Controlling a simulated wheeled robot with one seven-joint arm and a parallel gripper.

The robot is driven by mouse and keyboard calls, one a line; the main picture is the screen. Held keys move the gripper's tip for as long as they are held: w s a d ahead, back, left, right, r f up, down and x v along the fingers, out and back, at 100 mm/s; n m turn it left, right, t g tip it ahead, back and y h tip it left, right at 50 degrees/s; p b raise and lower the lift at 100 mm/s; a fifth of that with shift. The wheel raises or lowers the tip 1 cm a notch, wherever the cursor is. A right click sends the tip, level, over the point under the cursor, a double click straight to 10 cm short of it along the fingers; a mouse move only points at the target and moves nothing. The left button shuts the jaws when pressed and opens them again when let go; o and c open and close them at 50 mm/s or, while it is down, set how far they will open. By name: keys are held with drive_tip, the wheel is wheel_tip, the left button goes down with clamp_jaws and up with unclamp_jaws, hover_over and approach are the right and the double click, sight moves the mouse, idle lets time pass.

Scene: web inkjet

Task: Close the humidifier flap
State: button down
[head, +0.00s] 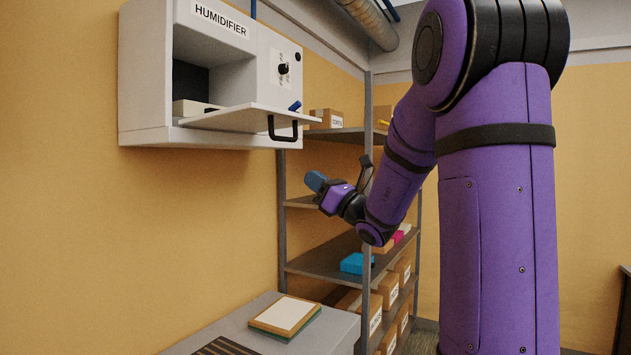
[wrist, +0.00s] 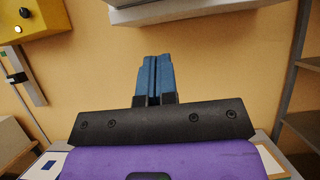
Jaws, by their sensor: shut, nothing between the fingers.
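The white humidifier (head: 148,75) is mounted on the wall at upper left in the head view. Its flap (head: 225,119) is down and open, lying about level, with a dark handle (head: 283,130) on its front edge. The dark inside of the box shows behind it. My gripper (head: 315,180) is below and to the right of the flap, apart from it. In the wrist view its blue fingers (wrist: 154,78) are together and empty. The white underside of what looks like the humidifier or its flap (wrist: 200,10) shows at the top of the wrist view.
A grey shelf rack (head: 325,262) with boxes stands behind my arm. A grey cabinet (head: 330,325) below bears a flat board stack (head: 285,315). A yellow box with a knob (wrist: 45,17) shows at upper left in the wrist view. The wall below the humidifier is clear.

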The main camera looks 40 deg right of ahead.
drive_tip(key=w+a+r, duration=0.2)
drive_tip(key=w+r, duration=0.4)
drive_tip(key=r, duration=0.1)
drive_tip(key=shift+w+a, duration=0.15)
drive_tip(key=shift+r, duration=0.1)
